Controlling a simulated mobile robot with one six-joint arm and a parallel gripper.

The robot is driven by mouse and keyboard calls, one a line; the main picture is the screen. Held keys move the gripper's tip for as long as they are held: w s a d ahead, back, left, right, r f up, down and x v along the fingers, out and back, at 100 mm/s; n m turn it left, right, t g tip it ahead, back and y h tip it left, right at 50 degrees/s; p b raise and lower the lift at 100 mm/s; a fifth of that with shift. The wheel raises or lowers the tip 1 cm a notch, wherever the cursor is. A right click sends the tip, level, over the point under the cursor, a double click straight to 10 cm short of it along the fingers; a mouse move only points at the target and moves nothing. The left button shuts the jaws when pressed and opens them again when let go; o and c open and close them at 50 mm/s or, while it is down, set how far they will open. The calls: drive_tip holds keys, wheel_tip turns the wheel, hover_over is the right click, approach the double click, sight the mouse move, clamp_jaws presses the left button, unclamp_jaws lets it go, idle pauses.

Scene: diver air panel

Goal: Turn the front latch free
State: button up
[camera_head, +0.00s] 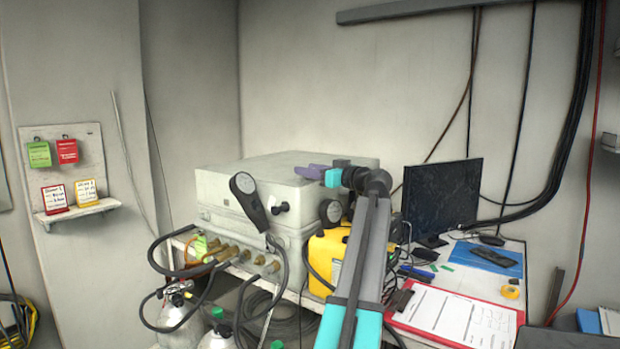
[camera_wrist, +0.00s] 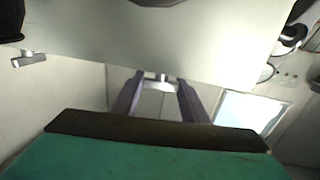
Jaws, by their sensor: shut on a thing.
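The air panel case (camera_head: 285,190) is a pale grey box with a lid, standing on the bench. My gripper (camera_head: 310,172), with purple fingers, is at the right part of the lid in the head view. In the wrist view my gripper (camera_wrist: 159,82) has its fingertips closed around a small silvery metal latch (camera_wrist: 160,77) at the edge of the pale lid (camera_wrist: 165,45). A second small metal latch (camera_wrist: 29,60) shows at the left of the wrist view, apart from the fingers. In the head view the held latch is hidden.
A black handset (camera_head: 248,198) and hoses hang at the case front, above gas cylinders (camera_head: 180,312). A yellow box (camera_head: 326,258) stands right of the case, partly behind my arm. A monitor (camera_head: 441,196) and a red clipboard (camera_head: 455,315) occupy the bench's right side.

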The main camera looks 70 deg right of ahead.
drive_tip(key=shift+f+n+t+y+b, duration=0.15)
drive_tip(key=shift+n+t+y+b, duration=0.25)
drive_tip(key=shift+n+y+b, duration=0.7)
drive_tip(key=o, duration=1.1)
drive_tip(key=shift+c, duration=0.2)
drive_tip(key=shift+s, duration=0.15)
drive_tip(key=v, duration=1.3)
drive_tip(key=shift+s, duration=0.4)
drive_tip(key=shift+d, duration=0.1)
